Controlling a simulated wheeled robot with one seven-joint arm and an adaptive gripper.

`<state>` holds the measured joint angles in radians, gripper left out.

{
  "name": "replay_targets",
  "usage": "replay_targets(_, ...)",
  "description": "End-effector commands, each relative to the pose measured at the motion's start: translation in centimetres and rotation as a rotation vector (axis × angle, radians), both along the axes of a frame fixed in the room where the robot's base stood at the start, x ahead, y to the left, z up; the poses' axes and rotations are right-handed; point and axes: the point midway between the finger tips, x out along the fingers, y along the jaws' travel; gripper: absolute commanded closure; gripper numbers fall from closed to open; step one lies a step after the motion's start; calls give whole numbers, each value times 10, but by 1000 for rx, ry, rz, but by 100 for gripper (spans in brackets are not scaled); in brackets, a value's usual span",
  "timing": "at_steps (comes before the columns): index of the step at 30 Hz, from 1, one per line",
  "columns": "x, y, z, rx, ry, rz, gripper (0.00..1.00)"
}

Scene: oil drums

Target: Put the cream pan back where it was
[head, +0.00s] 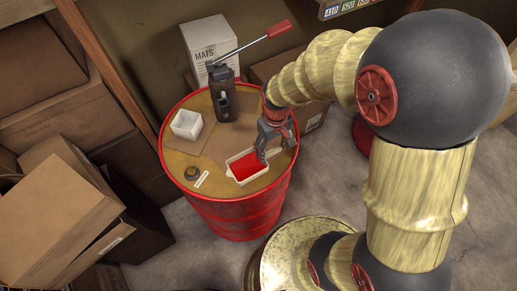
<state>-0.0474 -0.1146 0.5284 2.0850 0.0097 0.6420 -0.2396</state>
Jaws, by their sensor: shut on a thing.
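The cream pan (233,179), a shallow rectangular tray with a red inside, is on or just above the top of the red oil drum (224,217), towards its front right. My gripper (264,154) reaches down from the upper right and is shut on the pan's right rim. I cannot tell whether the pan's underside touches the drum top. The gripper hides part of the pan's right end.
On the drum top stand a white square container (187,124), a dark hand pump (224,99) with a red-ended lever, a small dark cap (191,173) and a pale strip (202,180). A white MATS box (209,38) is behind. Cardboard boxes (62,210) fill the left.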

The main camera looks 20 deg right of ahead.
Motion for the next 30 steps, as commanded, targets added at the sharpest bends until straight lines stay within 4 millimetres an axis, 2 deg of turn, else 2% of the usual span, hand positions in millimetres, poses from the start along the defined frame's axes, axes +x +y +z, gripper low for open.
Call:
replay_targets(3, 23, 6, -15, 0, 4, 1, 81)
replay_targets(9, 49, 14, -48, 0, 1, 0, 81)
replay_targets(12, 57, 16, -57, 0, 0, 0, 81)
replay_targets(20, 67, 19, -70, 0, 0, 0, 81)
replay_targets(26, 66, 18, -97, 0, 0, -1, 81)
replay_targets(30, 66, 18, -98, 1, -2, -1, 81)
